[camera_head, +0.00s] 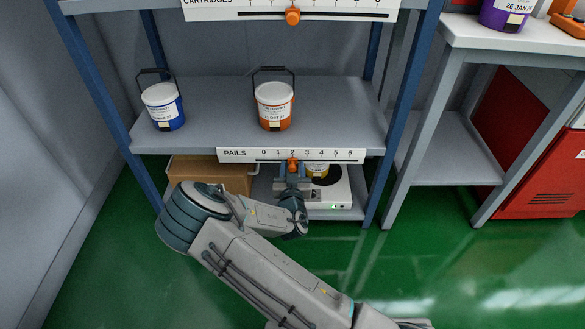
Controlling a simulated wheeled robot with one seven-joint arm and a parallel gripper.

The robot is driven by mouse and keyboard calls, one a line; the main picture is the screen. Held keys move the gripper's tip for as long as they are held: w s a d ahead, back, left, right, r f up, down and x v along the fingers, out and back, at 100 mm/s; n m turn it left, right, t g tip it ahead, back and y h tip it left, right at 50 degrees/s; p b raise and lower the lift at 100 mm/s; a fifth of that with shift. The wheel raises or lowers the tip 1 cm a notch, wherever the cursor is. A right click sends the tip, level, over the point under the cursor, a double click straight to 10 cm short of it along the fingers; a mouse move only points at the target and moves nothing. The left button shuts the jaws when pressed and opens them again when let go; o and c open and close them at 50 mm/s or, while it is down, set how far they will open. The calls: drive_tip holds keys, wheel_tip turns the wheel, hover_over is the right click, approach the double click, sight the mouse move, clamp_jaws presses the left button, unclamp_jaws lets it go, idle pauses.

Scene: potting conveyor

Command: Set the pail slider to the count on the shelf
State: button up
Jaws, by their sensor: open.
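The pail slider is an orange knob (293,164) on the white PAILS strip (237,155) along the front of the middle shelf. The knob stands at about the 2 on a scale from 0 to 6. A blue pail (163,106) and an orange pail (274,106), both with white lids and labels, stand upright on that shelf (220,110). My gripper (292,173) is open and just below or around the knob. My wrist and the small view hide whether the fingers touch it.
Above is a CARTRIDGES strip (345,14) with its own orange knob (292,15). A cardboard box (212,172) and a white device (335,192) sit on the bottom shelf. A bench (490,32) and a red cabinet (545,170) stand right. Green floor is clear.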

drive_tip(key=s+p, duration=0.3)
drive_tip(key=s, duration=1)
drive_tip(key=shift+s+d, duration=0.25)
drive_tip(key=shift+s, duration=0.1)
drive_tip(key=shift+r+p, duration=0.1)
drive_tip(key=shift+p, duration=0.2)
drive_tip(key=d+r+m+g+p, duration=0.25)
drive_tip(key=r+g+p, duration=0.35)
drive_tip(key=r+p, duration=0.65)
drive_tip(key=d+r+m+g+p, duration=0.25)
drive_tip(key=r+g+p, duration=0.35)
drive_tip(key=r, duration=1.2)
drive_tip(key=s+d+r+n+g+p, duration=0.1)
drive_tip(key=s+d+r+p, duration=0.3)
drive_tip(key=r, duration=0.5)
drive_tip(key=s+d+r+n+g+p, duration=0.1)
drive_tip(key=s+d+r+p, duration=0.4)
drive_tip(key=s+r, duration=0.3)
drive_tip(key=s+d+r+n+g+h+p, duration=0.1)
drive_tip(key=s+d+r+n+p, duration=0.1)
drive_tip(key=s+d+r+p, duration=0.2)
drive_tip(key=p+v, duration=0.1)
drive_tip(key=v, duration=0.7)
drive_tip(key=shift+s+d, duration=0.2)
drive_tip(key=shift+s, duration=0.2)
